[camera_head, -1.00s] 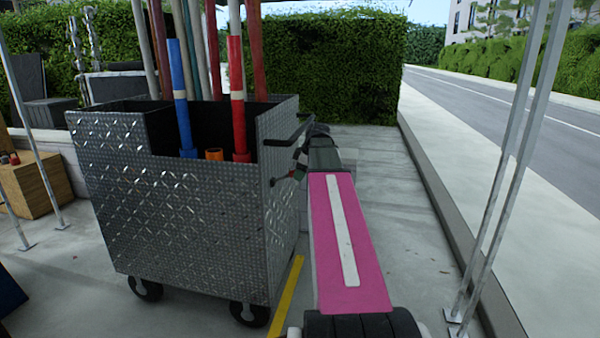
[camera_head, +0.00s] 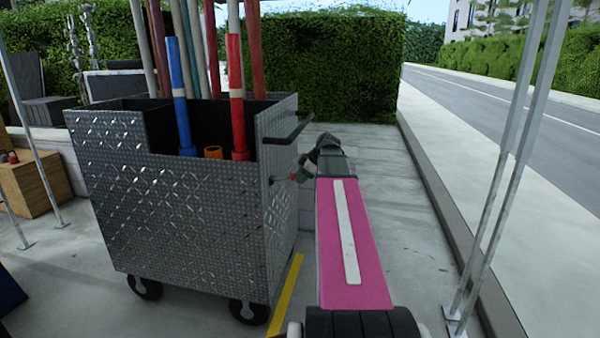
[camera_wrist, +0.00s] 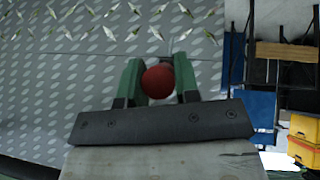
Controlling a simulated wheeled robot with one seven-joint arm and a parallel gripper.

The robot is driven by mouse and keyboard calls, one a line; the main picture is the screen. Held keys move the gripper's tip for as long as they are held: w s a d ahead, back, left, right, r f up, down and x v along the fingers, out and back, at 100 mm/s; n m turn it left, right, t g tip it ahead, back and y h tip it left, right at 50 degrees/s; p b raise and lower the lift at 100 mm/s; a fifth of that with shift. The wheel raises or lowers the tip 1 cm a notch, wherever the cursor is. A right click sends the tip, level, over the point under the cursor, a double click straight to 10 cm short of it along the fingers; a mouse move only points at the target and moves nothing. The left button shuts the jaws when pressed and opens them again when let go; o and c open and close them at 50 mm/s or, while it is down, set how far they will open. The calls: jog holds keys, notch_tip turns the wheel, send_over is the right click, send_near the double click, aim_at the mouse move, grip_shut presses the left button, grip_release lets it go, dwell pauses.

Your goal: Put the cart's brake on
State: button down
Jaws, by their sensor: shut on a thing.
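The cart (camera_head: 190,210) is a grey diamond-plate metal box on black wheels, left of my arm in the head view. Its side plate (camera_wrist: 60,90) fills the left of the wrist view. A small lever with a red ball knob (camera_wrist: 158,82) sticks out from the cart's right side, below the black push handle (camera_head: 290,130). My gripper (camera_head: 299,175) is at that lever. In the wrist view its green fingers (camera_wrist: 159,75) are shut on the red knob, one on each side. Most of the lever's rod is hidden behind the knob.
Blue and red tubes (camera_head: 237,100) and several poles stand in the cart. A yellow floor line (camera_head: 287,292) runs beside its wheels. Thin metal posts (camera_head: 510,170) and a kerb are at right. Pavement behind the cart is clear. Yellow boxes (camera_wrist: 305,140) show in the wrist view.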

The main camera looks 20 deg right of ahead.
notch_tip(320, 180, down, 10)
jog(key=a+t+y, duration=0.1)
jog(key=t+y, duration=0.4)
jog(key=y, duration=0.2)
jog(key=shift+w+m+t+y, duration=0.3)
jog(key=shift+w, duration=0.1)
jog(key=shift+a+f, duration=0.1)
jog(key=shift+f, duration=0.05)
jog(key=c, duration=0.8)
grip_release()
jog(key=shift+c, duration=0.2)
jog(key=v, duration=1)
jog(key=shift+s+d, duration=0.25)
